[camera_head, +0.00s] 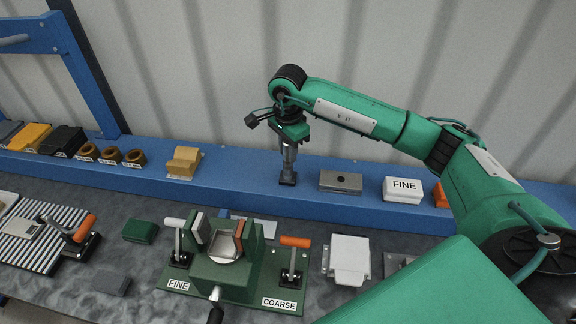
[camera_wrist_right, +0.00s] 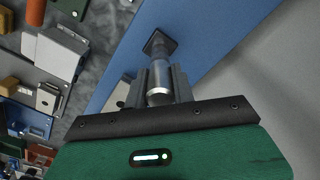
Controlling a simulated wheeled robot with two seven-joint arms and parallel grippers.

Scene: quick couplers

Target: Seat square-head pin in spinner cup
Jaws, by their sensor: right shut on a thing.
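My right gripper (camera_head: 289,138) hangs above the blue ledge at the back and is shut on the square-head pin (camera_head: 288,168). The pin is a grey metal cylinder, upright, with its dark square head at the bottom, at or just above the ledge; I cannot tell whether it touches. In the wrist view the pin (camera_wrist_right: 159,72) extends out between the two fingers (camera_wrist_right: 159,88), square head outermost. A green fixture (camera_head: 205,284) labelled FINE and COARSE stands front centre, with a grey cup-like recess (camera_head: 226,249) between its jaws. I cannot tell whether this is the spinner cup. My left gripper is not in view.

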